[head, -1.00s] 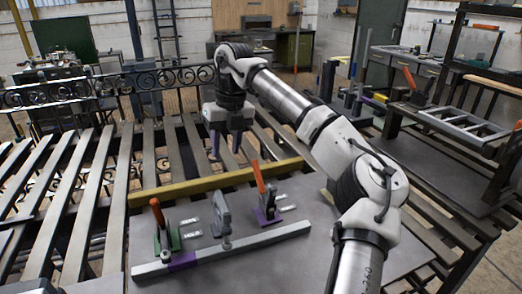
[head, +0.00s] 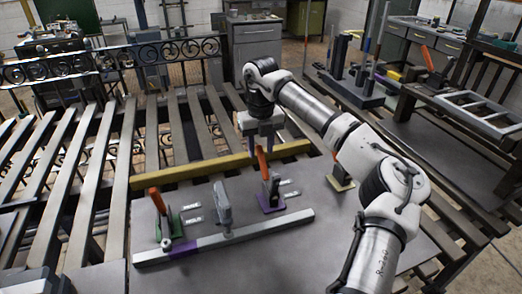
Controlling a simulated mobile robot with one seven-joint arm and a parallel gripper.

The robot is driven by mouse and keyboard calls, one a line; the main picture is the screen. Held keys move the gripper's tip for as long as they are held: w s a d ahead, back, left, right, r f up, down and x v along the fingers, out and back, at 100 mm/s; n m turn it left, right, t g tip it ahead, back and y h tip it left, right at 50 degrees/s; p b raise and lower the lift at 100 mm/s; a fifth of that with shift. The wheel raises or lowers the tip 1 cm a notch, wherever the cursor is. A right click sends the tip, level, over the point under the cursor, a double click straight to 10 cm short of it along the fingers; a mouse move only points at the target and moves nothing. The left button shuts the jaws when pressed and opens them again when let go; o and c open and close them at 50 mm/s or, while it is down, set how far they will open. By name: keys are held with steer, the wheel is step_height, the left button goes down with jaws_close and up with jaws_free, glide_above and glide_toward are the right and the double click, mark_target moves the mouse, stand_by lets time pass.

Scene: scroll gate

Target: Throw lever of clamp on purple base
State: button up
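The clamp on the purple base (head: 270,203) stands on the grey plate, right of the middle, with its orange lever (head: 262,162) upright and tilted slightly left. My gripper (head: 261,149) points down at the top of this lever. Its two fingers are apart, and the lever top shows just below and between them. I cannot tell whether the fingers touch it. A second clamp on a green base (head: 176,232) stands to the left, its orange lever (head: 157,201) also raised.
A grey bar with a purple section (head: 210,241) lies along the plate in front of the clamps. A grey upright piece (head: 222,205) stands between them. A yellow bar (head: 190,172) runs behind. A yellow base (head: 342,182) sits right, partly hidden by my arm.

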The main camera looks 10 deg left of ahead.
mark_target(262, 162)
steer(key=shift+f, duration=1.4)
steer(key=shift+c, duration=0.5)
jaws_close()
